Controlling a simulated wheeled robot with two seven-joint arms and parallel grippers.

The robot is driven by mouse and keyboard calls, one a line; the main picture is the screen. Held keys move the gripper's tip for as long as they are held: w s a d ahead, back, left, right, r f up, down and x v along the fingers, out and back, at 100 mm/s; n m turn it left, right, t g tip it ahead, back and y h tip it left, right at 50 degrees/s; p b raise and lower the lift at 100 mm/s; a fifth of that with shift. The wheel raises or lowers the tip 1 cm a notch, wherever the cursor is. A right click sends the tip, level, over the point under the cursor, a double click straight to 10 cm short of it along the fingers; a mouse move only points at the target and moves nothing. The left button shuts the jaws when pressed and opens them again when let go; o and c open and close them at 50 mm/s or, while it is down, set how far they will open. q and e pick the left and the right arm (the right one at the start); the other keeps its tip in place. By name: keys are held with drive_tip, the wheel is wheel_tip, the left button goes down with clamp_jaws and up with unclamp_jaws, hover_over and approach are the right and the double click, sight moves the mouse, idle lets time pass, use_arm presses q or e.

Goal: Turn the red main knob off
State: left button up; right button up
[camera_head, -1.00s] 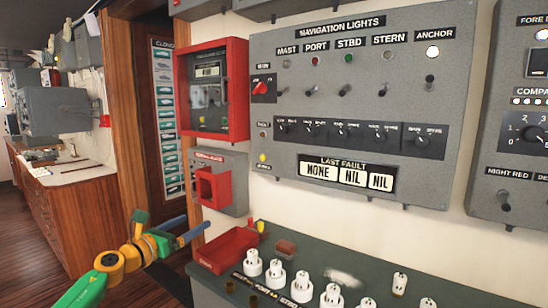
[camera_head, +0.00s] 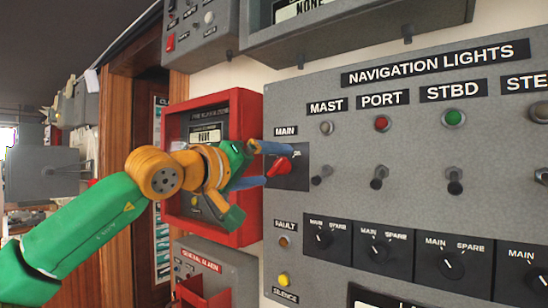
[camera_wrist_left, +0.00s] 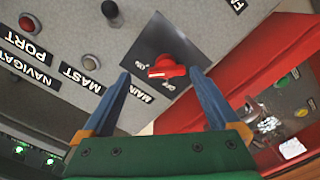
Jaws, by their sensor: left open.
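The red main knob (camera_head: 279,167) sits on a dark square plate under the MAIN label, at the left end of the grey navigation lights panel (camera_head: 400,120). In the left wrist view the knob (camera_wrist_left: 166,68) lies beyond and between the two blue fingertips. My left gripper (camera_head: 265,163) is open, with its fingers pointing at the knob. In the left wrist view the fingers (camera_wrist_left: 160,82) stand apart on either side of it, and I cannot tell whether they touch it. The gripper hides part of the plate's left side. My right gripper is not in view.
A red-framed box (camera_head: 247,215) stands just left of the panel, behind my left gripper. Toggle switches (camera_head: 379,176) and a row of dark rotary selectors (camera_head: 385,245) are to the right. A yellow silence button (camera_head: 283,279) is below the knob.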

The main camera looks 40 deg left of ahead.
sight(274, 169)
use_arm(q)
drive_tip(key=shift+w+a+f, duration=0.1)
drive_tip(key=shift+w+a, duration=0.05)
drive_tip(key=shift+w, duration=0.45)
drive_tip(key=shift+w+a+f, duration=0.1)
drive_tip(key=shift+w+a, duration=0.05)
drive_tip(key=shift+w, duration=0.4)
drive_tip(key=shift+w+a+f, duration=0.2)
drive_tip(key=shift+w+a, duration=0.05)
drive_tip(key=shift+a, duration=0.1)
drive_tip(key=shift+s+d+r, duration=0.1)
drive_tip(key=shift+s+d, duration=0.05)
drive_tip(key=shift+s, duration=0.1)
drive_tip(key=c, duration=1.4)
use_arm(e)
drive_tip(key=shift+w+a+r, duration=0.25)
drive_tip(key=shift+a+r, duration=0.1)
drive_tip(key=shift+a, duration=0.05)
